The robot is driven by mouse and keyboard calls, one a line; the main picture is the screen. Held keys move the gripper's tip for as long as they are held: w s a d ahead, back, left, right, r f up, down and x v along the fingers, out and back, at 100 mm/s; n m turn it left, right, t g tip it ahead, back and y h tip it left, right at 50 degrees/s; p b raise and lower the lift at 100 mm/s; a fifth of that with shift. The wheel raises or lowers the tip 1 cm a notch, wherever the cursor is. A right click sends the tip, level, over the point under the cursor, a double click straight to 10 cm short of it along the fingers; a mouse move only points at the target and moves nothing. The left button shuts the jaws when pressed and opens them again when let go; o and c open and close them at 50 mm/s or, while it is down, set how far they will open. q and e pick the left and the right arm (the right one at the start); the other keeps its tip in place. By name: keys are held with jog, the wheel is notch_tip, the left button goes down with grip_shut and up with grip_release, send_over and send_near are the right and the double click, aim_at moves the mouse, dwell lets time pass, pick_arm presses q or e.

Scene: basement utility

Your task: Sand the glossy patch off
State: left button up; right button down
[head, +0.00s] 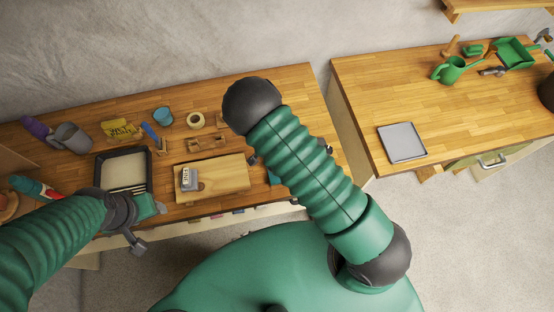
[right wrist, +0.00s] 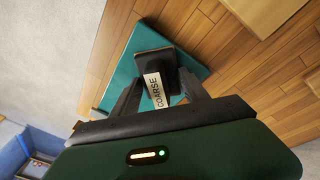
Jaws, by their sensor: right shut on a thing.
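My right gripper (right wrist: 158,78) is shut on a dark sanding block (right wrist: 152,58) with a pale label reading COARSE. In the right wrist view the block is over a teal mat (right wrist: 122,70) on the bench; I cannot tell whether they touch. In the head view my right arm hides most of this. A pale wooden board (head: 225,171) lies left of that arm. A second labelled grey block (head: 188,180) stands on its left end. No glossy patch can be made out on the board. My left gripper (head: 150,222) is by the black tray; its finger opening is unclear.
A black-rimmed tray (head: 150,174), yellow packet (head: 121,130), blue cup (head: 163,116), tape roll (head: 196,120) and grey container (head: 72,138) crowd the left bench. Past a gap, the right bench (head: 380,100) holds a grey tray (head: 402,143) and green watering can (head: 450,70), with free space.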

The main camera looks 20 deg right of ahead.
jog(key=shift+d+r, duration=0.1)
jog(key=shift+r, duration=0.15)
notch_tip(320, 180, up, 7)
jog(key=p, duration=0.5)
jog(key=shift+f+p, duration=0.15)
jog(key=shift+p, duration=0.2)
jog(key=shift+f, duration=0.1)
